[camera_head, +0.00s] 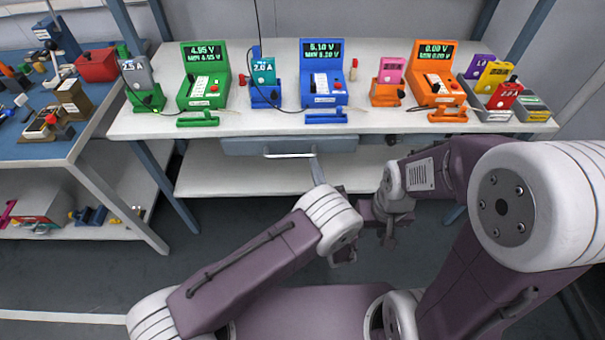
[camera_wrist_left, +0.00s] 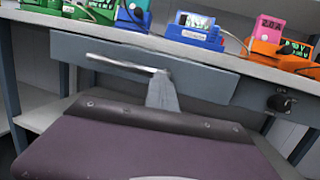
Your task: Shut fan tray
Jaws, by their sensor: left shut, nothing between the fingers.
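The fan tray looks to be the grey drawer (camera_head: 250,146) under the bench top, with a pale bar handle (camera_head: 288,156) on its front. In the left wrist view, the drawer front (camera_wrist_left: 205,83) lies close under the bench edge; I cannot tell if a small gap remains. The handle (camera_wrist_left: 122,63) shows there too. My left gripper (camera_head: 315,162) is shut and empty, its tips at the drawer front beside the handle's right end; contact is unclear. The left gripper also shows in the left wrist view (camera_wrist_left: 159,80). My right gripper (camera_head: 390,238) hangs low, right of the left wrist; its jaws are unclear.
The bench top (camera_head: 150,122) holds a green tester (camera_head: 203,85), a blue tester (camera_head: 321,85) and an orange tester (camera_head: 436,85), with coloured cells in stands. A lower shelf (camera_head: 235,178) lies beneath the drawer. A cluttered blue-topped bench (camera_head: 30,150) stands at left.

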